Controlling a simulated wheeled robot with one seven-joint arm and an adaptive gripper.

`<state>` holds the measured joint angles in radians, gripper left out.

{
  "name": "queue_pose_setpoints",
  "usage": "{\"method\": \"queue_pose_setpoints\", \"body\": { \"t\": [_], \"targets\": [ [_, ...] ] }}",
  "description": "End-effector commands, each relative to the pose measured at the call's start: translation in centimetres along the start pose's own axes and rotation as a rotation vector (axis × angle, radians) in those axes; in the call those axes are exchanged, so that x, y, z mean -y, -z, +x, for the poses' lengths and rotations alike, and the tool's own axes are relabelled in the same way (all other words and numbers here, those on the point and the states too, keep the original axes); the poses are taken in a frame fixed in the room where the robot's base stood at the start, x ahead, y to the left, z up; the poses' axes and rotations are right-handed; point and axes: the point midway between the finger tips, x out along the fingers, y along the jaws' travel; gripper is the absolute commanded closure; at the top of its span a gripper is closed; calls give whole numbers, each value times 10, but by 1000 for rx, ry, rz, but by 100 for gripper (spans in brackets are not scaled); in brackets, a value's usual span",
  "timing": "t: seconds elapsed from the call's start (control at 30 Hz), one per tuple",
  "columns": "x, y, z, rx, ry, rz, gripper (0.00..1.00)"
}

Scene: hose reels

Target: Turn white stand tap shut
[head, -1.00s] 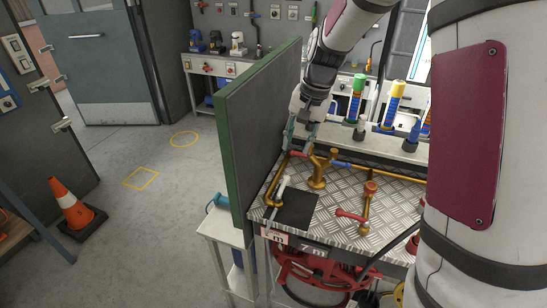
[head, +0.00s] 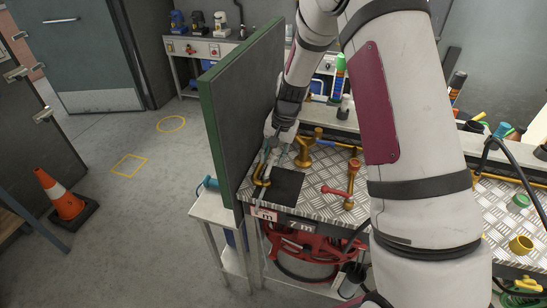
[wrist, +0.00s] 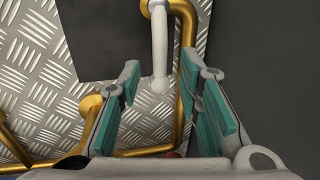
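The white stand tap shows in the wrist view as a white lever handle (wrist: 159,38) beside a bent brass pipe (wrist: 187,70). The handle points along the view, between and just beyond my fingertips. My gripper (wrist: 160,76) is open, with teal pads on both sides and no visible contact with the handle. In the head view my gripper (head: 272,156) points down over the brass pipe (head: 259,181) at the left end of the bench. The handle is mostly hidden by the fingers there.
A tall green-edged panel (head: 238,110) stands close left of my gripper. A red-handled tap (head: 338,192) and a brass tap (head: 304,153) stand to the right on the tread-plate bench. A black square (head: 287,186) lies beside the pipe. A red hose reel (head: 300,243) hangs below.

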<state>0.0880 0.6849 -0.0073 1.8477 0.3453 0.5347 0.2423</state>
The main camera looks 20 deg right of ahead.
Motion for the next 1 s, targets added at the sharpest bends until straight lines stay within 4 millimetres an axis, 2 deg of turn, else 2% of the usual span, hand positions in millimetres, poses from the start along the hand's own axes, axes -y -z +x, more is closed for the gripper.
{"method": "queue_pose_setpoints", "body": {
  "t": [0.13,0.43,0.6,1.0],
  "targets": [
    [0,0,9,0,0,1,68],
    [0,0,11,0,0,1,68],
    [0,0,11,0,0,1,100],
    [-2,1,10,-4,1,22,100]
  ]
}}
